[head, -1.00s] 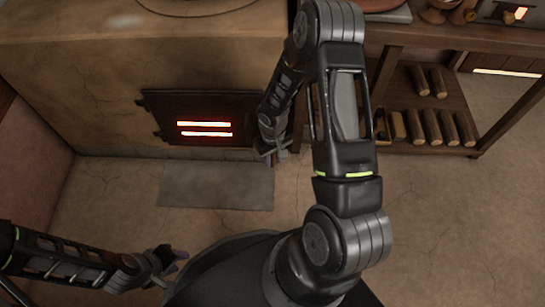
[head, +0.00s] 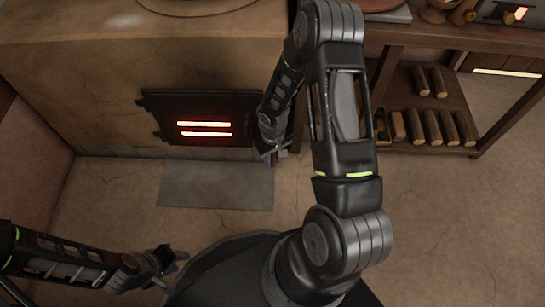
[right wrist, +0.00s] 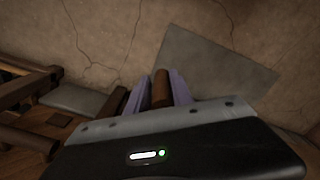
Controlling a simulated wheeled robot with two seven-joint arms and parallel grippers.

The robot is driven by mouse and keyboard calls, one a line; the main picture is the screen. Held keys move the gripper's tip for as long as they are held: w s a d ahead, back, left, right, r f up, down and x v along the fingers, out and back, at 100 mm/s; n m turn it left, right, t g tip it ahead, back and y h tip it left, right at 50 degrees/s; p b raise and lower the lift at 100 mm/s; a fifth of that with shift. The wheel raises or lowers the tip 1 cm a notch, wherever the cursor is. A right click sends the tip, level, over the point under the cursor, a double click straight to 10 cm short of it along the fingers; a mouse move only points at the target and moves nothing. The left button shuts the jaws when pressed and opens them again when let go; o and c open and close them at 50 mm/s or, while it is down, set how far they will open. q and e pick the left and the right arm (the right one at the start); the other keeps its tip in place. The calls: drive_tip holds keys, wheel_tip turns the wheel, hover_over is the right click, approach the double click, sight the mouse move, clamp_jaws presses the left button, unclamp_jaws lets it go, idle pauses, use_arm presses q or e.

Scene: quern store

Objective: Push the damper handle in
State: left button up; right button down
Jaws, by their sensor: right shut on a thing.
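In the right wrist view, a brown rounded handle (right wrist: 160,90), which I take to be the damper handle, sits between the two purple pads of my right gripper (right wrist: 160,94). The gripper is shut on it. In the head view my right gripper (head: 274,155) is low by the right end of the stove front, right of the fire door (head: 205,117); the handle is mostly hidden there by the gripper and arm. My left gripper (head: 174,268) is at the lower left, above the floor and away from the stove. Its fingers look apart and empty.
The tan stove (head: 80,75) fills the upper left, its fire door glowing through two slots. A grey floor slab (head: 215,186) lies before it. A wooden bench (head: 440,38) with several logs on its lower shelf (head: 440,100) stands at right. Floor in front is clear.

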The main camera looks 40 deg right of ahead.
drive_tip(key=shift+w+a, duration=0.25)
drive_tip(key=shift+a, duration=0.05)
drive_tip(key=w+d, duration=0.2)
drive_tip(key=w, duration=0.1)
drive_tip(key=shift+w+d, duration=0.15)
drive_tip(key=shift+d, duration=0.05)
drive_tip(key=c, duration=1.3)
unclamp_jaws()
drive_tip(key=shift+o, duration=0.2)
drive_tip(key=shift+d, duration=0.1)
drive_tip(key=shift+r, duration=0.1)
